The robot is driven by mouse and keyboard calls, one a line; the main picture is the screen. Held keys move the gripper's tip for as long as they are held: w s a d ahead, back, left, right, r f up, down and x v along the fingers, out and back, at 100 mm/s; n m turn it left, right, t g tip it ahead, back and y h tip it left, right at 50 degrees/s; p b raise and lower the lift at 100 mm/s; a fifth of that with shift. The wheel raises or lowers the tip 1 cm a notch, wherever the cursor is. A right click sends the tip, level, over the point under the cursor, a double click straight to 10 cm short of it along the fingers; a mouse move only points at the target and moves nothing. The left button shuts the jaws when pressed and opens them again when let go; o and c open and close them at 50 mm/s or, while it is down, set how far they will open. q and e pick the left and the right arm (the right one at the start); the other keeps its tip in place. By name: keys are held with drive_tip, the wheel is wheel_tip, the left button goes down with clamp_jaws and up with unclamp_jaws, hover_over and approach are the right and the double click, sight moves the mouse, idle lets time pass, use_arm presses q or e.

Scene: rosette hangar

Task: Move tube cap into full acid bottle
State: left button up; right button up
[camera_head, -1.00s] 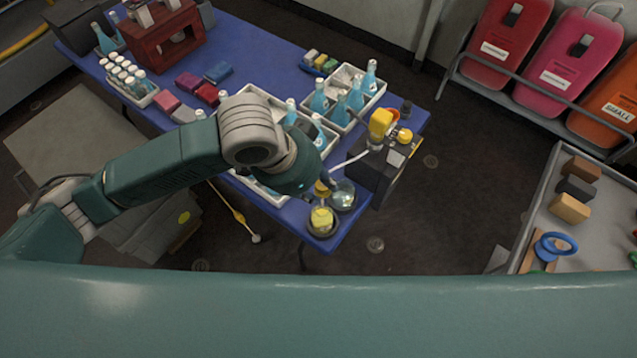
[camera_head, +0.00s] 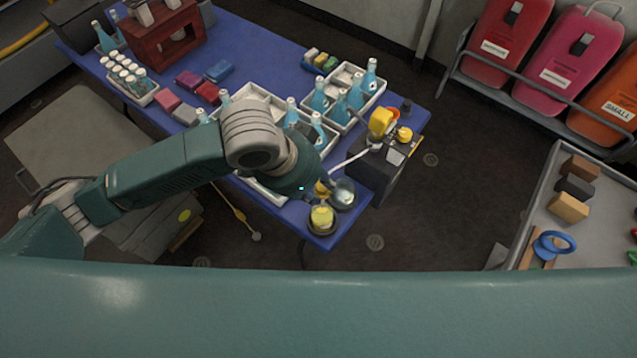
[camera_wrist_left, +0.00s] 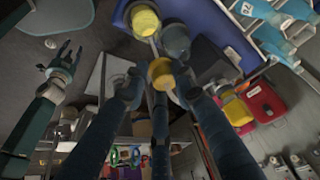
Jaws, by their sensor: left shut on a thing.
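My left gripper (camera_wrist_left: 160,85) is shut on a small yellow cap (camera_wrist_left: 161,73), seen between its fingers in the left wrist view. In the head view the cap (camera_head: 322,188) shows just past my wrist, above the near corner of the blue table; the fingers are mostly hidden by the wrist. Slim blue bottles with pale tops (camera_head: 341,105) stand in a white crate, and others (camera_head: 317,128) stand in a nearer crate partly behind my arm. I cannot tell which is the full acid bottle. My right gripper (camera_wrist_left: 62,58) shows only in the left wrist view, fingers apart and empty.
A round dish with a yellow thing (camera_head: 321,217) and a glass vessel (camera_head: 344,194) sit at the table corner beside the left gripper. A dark device with a yellow top (camera_head: 381,122) stands to the right. A rack of white-capped tubes (camera_head: 143,96) is far left.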

sight(317, 195)
use_arm(q)
drive_tip(key=shift+f+b, duration=0.4)
drive_tip(key=shift+f, duration=1.35)
drive_tip(key=shift+f, duration=0.15)
drive_tip(key=shift+f+b, duration=0.75)
drive_tip(key=shift+f, duration=1.45)
drive_tip(key=o, duration=1.4)
drive_tip(key=shift+c, duration=0.2)
drive_tip(key=shift+r, duration=0.1)
